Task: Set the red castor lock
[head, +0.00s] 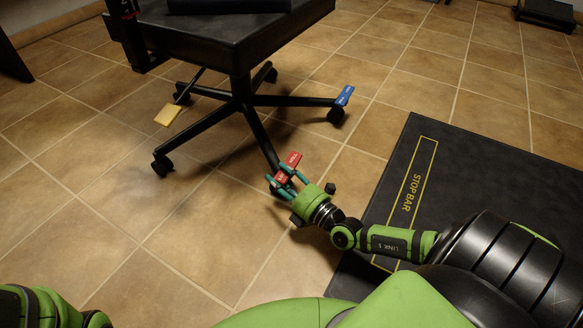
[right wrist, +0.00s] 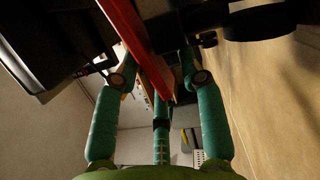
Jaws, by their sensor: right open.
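The red castor lock (head: 292,160) is a flat tab with white marking, low at the end of the chair's nearest leg. My right gripper (head: 284,178) is at the red lock, its teal fingers around it and partly covering it. In the right wrist view the red lock (right wrist: 128,38) runs as a long red strip between the open fingers of the gripper (right wrist: 160,82). I cannot tell whether a finger touches it. The castor under the red lock is mostly hidden by the gripper. My left gripper is out of view; only part of a green arm shows at the lower left.
The black chair base (head: 240,95) has several castors. A blue tab (head: 345,95) is at its right leg and a yellow tab (head: 167,115) at its left. A dark "STOP BAR" platform (head: 440,155) lies at right. Tiled floor (head: 90,215) is clear at left.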

